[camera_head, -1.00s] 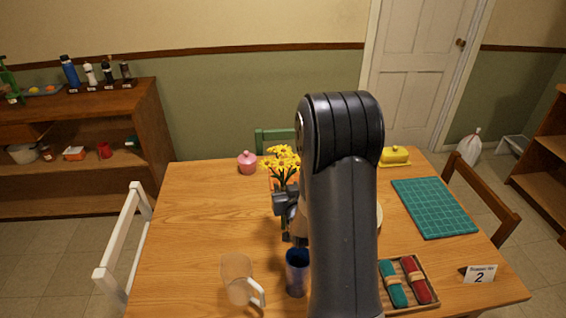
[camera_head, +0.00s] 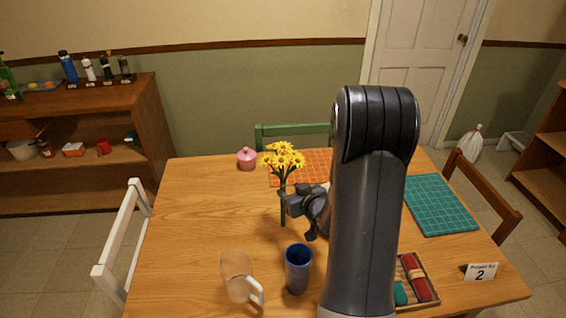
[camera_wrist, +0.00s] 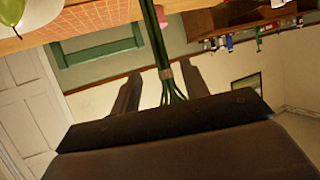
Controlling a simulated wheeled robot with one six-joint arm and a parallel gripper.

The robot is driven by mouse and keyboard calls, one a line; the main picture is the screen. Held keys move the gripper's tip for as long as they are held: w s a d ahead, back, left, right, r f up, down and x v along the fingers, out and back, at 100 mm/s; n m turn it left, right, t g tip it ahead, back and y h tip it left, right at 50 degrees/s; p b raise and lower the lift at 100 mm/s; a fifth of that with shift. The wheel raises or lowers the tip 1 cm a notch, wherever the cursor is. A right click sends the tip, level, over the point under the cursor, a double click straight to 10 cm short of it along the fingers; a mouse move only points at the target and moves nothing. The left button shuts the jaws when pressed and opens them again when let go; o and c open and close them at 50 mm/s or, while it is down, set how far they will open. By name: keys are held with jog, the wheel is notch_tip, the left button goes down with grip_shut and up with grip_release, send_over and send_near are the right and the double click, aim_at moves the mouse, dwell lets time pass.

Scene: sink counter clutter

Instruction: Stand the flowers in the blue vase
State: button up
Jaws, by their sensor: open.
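The yellow flowers (camera_head: 284,160) stand upright on green stems in the head view, left of my arm. Their stems (camera_wrist: 162,40) also show in the wrist view, bound by a band and spreading below it. My gripper (camera_head: 286,205) is beside the stems; in the wrist view its two fingers (camera_wrist: 160,90) are apart, with the stems between them and a gap on each side. The blue vase (camera_head: 298,270) stands upright on the table, nearer the head camera than the flowers. Whether the stem ends touch the table is unclear.
A clear pitcher (camera_head: 237,277) with a white handle stands just left of the vase. A tray (camera_head: 428,293) with red and teal rolls lies to the right, partly behind my arm. A pink lidded pot (camera_head: 246,159) and orange mat (camera_head: 318,160) are farther back. The table's left side is clear.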

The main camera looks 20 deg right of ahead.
aim_at(285, 189)
jog(key=shift+f+p+x, duration=0.1)
jog(key=shift+p+x, duration=0.35)
jog(key=shift+x, duration=1.25)
jog(key=shift+f+p+x, duration=0.15)
jog(key=shift+p+x, duration=0.3)
jog(key=shift+x, duration=1.3)
jog(key=shift+s+a, duration=0.1)
grip_shut()
